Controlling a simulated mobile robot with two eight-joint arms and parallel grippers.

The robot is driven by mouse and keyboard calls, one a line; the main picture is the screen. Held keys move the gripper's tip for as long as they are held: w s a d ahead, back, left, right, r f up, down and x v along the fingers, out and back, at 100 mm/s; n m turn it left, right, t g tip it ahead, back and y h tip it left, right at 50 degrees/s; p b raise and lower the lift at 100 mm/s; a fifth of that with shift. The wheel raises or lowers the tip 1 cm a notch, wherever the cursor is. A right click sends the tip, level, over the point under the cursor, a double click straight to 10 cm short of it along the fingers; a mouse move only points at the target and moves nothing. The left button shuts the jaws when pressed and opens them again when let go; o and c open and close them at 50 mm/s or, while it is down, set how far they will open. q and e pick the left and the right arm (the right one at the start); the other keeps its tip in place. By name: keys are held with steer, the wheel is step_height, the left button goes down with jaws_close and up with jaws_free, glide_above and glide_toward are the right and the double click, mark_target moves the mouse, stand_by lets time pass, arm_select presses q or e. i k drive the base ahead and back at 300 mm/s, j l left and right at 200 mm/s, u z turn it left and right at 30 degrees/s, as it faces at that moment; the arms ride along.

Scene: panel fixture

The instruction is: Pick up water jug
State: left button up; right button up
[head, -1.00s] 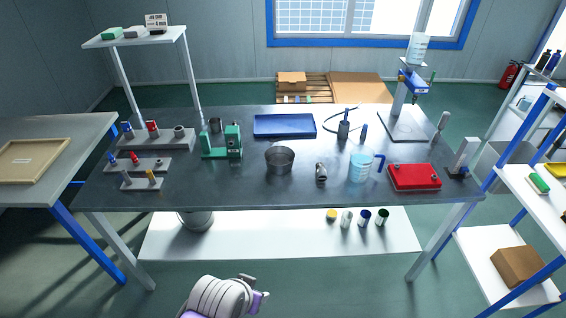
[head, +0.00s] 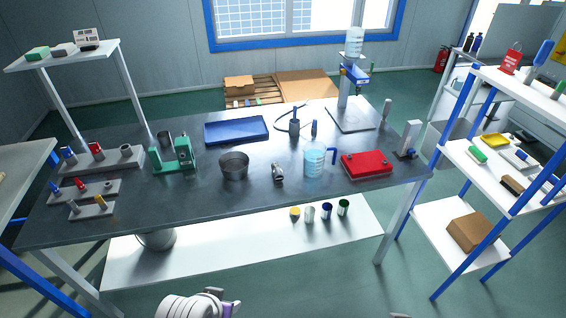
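The water jug (head: 314,161) is a clear, blue-tinted jug with a blue handle on its right side. It stands upright on the dark workbench (head: 215,198), right of centre and near the front edge. Neither gripper touches it. Part of one of my arms shows at the bottom edge, left of centre, well below and in front of the bench. A small piece, possibly of my other arm, shows at the bottom right. No gripper fingers can be made out.
A red case (head: 366,165) stands close to the jug's right. A small metal fitting (head: 278,172) and a dark round pot (head: 234,165) are to its left. A dark bottle (head: 294,127) stands behind it. A shelf rack (head: 475,155) is right of the bench.

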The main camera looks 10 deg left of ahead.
mark_target(314, 151)
steer(key=i+l+u, duration=0.15)
steer(key=u, duration=0.6)
steer(key=i+l+u, duration=0.15)
steer(key=l, duration=0.2)
steer(key=l+u, duration=0.15)
steer(key=l, duration=0.2)
steer(key=i+l+u, duration=0.2)
steer(key=l, duration=0.55)
steer(key=i+l, duration=0.1)
steer(key=l, duration=0.35)
